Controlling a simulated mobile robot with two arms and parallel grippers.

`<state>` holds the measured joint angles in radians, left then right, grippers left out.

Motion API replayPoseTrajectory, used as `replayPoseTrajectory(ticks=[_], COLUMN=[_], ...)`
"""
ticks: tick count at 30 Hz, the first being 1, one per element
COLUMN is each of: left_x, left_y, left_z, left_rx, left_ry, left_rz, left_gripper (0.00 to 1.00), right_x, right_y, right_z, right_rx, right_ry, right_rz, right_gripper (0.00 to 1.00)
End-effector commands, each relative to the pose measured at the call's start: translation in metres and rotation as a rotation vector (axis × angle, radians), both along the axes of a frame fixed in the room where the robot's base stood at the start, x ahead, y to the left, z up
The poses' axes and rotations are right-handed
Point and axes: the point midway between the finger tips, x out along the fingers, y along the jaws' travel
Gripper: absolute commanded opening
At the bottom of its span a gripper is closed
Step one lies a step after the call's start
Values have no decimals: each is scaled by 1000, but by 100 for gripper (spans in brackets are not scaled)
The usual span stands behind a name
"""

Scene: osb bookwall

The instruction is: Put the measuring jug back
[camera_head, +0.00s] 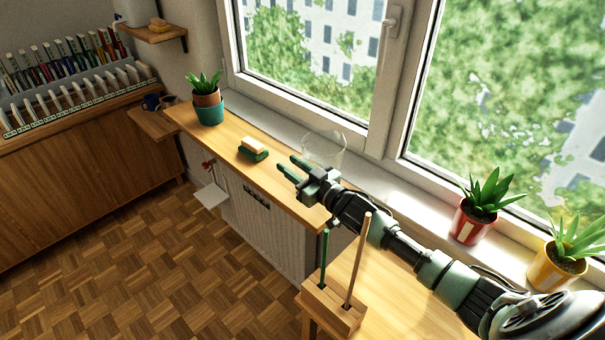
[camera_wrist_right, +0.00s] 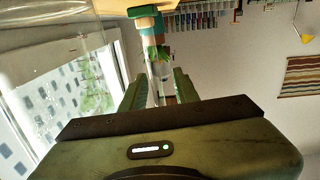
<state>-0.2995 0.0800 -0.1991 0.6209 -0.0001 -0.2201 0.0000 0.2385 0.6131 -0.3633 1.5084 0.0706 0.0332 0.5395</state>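A clear, see-through jug (camera_head: 324,147), which looks like the measuring jug, stands by the window at the back edge of the wooden counter (camera_head: 224,134). Its outline is faint and its lower part is partly hidden by my right gripper. My right gripper (camera_head: 289,168) is over the counter, beside the jug on its room side, with its fingers pointing left. In the right wrist view the open fingers (camera_wrist_right: 160,92) show with a gap, and a clear curved surface (camera_wrist_right: 45,30), probably the jug, fills the upper left. My left gripper is out of view.
A wooden block (camera_head: 332,306) with two upright sticks is near my right arm. Red (camera_head: 473,222) and yellow (camera_head: 556,266) plant pots line the sill at right.

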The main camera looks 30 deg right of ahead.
Motion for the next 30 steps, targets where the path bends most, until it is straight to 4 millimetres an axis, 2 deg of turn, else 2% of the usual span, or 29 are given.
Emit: replayPoseTrajectory(ticks=[12, 16, 22, 30], left_x=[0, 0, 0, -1], left_y=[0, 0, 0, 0], left_z=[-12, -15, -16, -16], left_rx=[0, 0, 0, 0], left_ry=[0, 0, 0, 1], left_rz=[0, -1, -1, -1], left_gripper=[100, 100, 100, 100], right_x=[-76, -96, -111, -113], right_y=[-21, -27, -32, -32], right_z=[-4, -4, -2, -1], right_rx=[-2, 0, -2, -1], right_ry=[5, 5, 3, 1], right_rz=[1, 0, 0, 0], right_gripper=[30, 30, 30, 30])
